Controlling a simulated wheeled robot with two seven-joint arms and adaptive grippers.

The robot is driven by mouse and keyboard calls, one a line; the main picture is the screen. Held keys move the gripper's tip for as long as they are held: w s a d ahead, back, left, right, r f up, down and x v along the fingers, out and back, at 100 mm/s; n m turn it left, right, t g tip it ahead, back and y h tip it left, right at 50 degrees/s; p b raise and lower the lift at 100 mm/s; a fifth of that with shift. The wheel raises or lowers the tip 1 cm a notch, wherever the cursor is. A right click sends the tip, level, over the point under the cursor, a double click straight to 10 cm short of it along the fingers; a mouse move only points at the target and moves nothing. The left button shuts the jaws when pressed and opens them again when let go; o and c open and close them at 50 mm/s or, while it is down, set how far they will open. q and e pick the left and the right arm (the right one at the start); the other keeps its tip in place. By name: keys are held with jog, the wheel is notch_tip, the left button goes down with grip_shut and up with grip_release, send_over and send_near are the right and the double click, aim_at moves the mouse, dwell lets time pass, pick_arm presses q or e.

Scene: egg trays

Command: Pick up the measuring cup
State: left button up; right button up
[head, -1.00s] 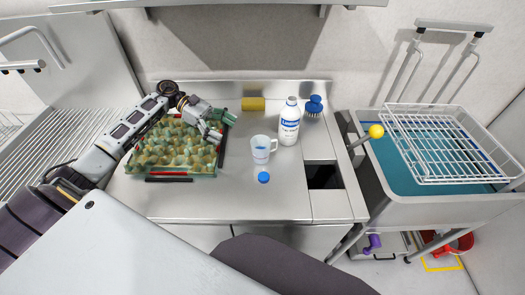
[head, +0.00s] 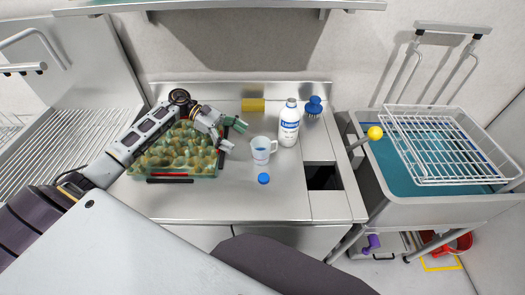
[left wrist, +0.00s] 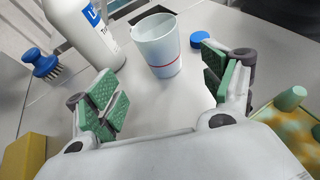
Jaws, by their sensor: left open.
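The measuring cup (head: 261,152) is a pale translucent cup with a handle on its right side. It stands upright on the metal counter, with a red line visible near its lower part. In the left wrist view the cup (left wrist: 158,45) stands ahead, beyond and between the spread fingers, not touched. My left gripper (head: 234,135) is open and empty, just left of the cup in the head view. Its green-padded fingers (left wrist: 162,95) are wide apart in the left wrist view. My right gripper is not in view.
A white bottle (head: 289,124) stands right behind the cup, and a blue cap (head: 263,179) lies in front. The egg tray (head: 150,170) is under my left arm. A yellow sponge (head: 253,105) and blue brush (head: 313,106) are at the back. The front counter is clear.

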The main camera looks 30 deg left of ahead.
pick_arm(q)
jog(key=x, duration=0.4)
jog(key=shift+d+p, duration=0.1)
jog(key=shift+p, duration=0.25)
